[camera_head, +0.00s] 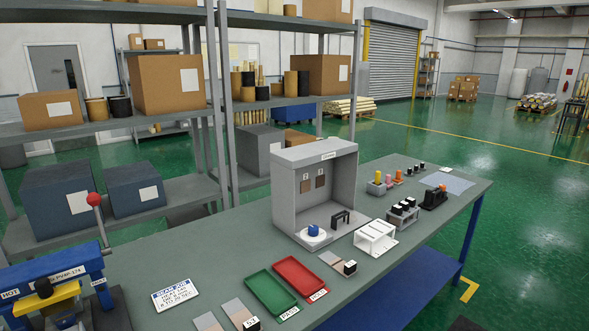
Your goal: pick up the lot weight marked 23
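I cannot read the number 23 on anything in view. Small dark blocks with pale tops that could be weights are on the grey-green bench (215,262). One dark block (350,268) sits at the end of a flat strip in front of the booth. Another dark block (250,323) sits near the bottom edge, with markings too small to read surely. Several dark pieces with white tops stand in a grey rack (403,220) to the right. More small dark pieces (422,166) stand at the bench's far end. My gripper is not in view.
A grey open booth (283,200) stands mid-bench, holding a blue piece on a white disc. Green (270,293) and red (301,277) trays lie in front. A white slotted holder (375,238) is to the right. A blue press (55,275) with a red-knobbed lever is at left.

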